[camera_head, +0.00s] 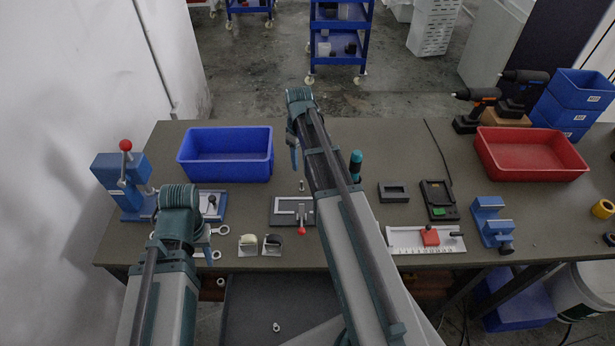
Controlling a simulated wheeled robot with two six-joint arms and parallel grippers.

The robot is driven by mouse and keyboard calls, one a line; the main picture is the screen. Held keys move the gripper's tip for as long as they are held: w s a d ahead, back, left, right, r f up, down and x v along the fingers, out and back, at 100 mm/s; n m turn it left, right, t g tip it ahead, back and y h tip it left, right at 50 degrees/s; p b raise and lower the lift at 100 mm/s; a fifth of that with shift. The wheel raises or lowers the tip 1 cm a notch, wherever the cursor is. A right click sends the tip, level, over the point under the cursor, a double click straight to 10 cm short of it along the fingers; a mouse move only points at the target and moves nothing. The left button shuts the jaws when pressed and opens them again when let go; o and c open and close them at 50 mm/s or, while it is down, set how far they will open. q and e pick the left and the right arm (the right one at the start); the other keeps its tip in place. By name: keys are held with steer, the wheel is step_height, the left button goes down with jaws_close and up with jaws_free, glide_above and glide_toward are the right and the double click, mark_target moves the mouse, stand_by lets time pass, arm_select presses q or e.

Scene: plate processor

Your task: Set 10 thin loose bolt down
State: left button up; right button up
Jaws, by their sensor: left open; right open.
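A small pale bolt-like piece (301,185) stands on the table just behind a white plate fixture with a red knob (292,212); it is too small to tell its type. Another small light piece (276,327) lies on the dark surface below the table's front edge. My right gripper (293,150) is over the table behind the fixture, open, mostly hidden by its own wrist; I see nothing held in it. My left gripper (203,243) is open near the table's front left, partly hidden by its wrist, beside small ring-shaped pieces (220,230).
A blue bin (228,172) and a red bin (530,168) stand at the back. A blue press with a red ball (122,180) is at the left. Two small holders (249,244) sit at the front. A white ruled fixture (408,240) and blue clamp (490,220) are at right.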

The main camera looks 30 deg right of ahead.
arm_select(q)
step_height(320, 180, down, 9)
steer(key=b, duration=0.8)
steer(key=shift+w+d+r+b, duration=0.2)
steer(key=shift+w+d+b, duration=0.1)
steer(key=shift+d, duration=0.05)
arm_select(e)
glide_above(302, 189)
step_height(302, 189, down, 8)
steer(key=shift+w+f, duration=0.1)
steer(key=shift+f, duration=0.15)
steer(key=f+b, duration=0.5)
steer(key=shift+w+f, duration=0.2)
arm_select(q)
step_height(302, 189, down, 5)
steer(key=shift+f, duration=0.1)
arm_select(e)
steer(key=shift+r, duration=0.1)
jaws_close()
